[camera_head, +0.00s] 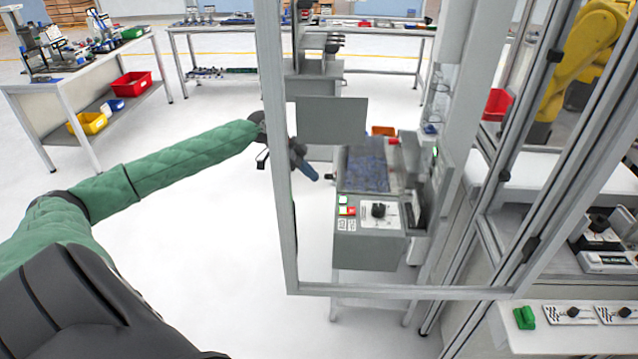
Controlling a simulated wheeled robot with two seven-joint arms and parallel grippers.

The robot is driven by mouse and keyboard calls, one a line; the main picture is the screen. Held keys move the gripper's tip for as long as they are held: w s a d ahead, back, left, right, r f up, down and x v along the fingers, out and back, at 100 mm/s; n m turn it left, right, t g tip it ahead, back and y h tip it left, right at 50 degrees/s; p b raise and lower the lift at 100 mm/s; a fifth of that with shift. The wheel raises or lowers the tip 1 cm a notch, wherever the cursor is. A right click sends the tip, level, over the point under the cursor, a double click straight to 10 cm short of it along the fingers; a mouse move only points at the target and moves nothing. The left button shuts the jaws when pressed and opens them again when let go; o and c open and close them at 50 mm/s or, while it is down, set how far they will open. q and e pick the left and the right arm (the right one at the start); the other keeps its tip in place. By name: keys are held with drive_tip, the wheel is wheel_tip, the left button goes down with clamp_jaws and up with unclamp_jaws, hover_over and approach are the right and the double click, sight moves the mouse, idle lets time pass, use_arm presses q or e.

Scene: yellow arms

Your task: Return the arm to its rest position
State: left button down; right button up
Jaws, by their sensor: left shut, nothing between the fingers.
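My left arm, in a green quilted sleeve (165,165), comes in from the left and reaches toward the middle. My left gripper (308,171) is at its end, with dark fingers and a blue tip; it looks shut and empty. The upright grey post of a frame (272,100) hides part of the wrist and gripper. The tip is just left of a grey machine box (370,250) with buttons and a black knob, and seems apart from it. My right gripper is not in view.
The frame's lower bar (400,292) runs below the machine box. A workbench (55,90) with red and yellow bins stands at left; another table (210,28) is behind. A yellow robot arm (585,55) is at upper right. The white floor at left is clear.

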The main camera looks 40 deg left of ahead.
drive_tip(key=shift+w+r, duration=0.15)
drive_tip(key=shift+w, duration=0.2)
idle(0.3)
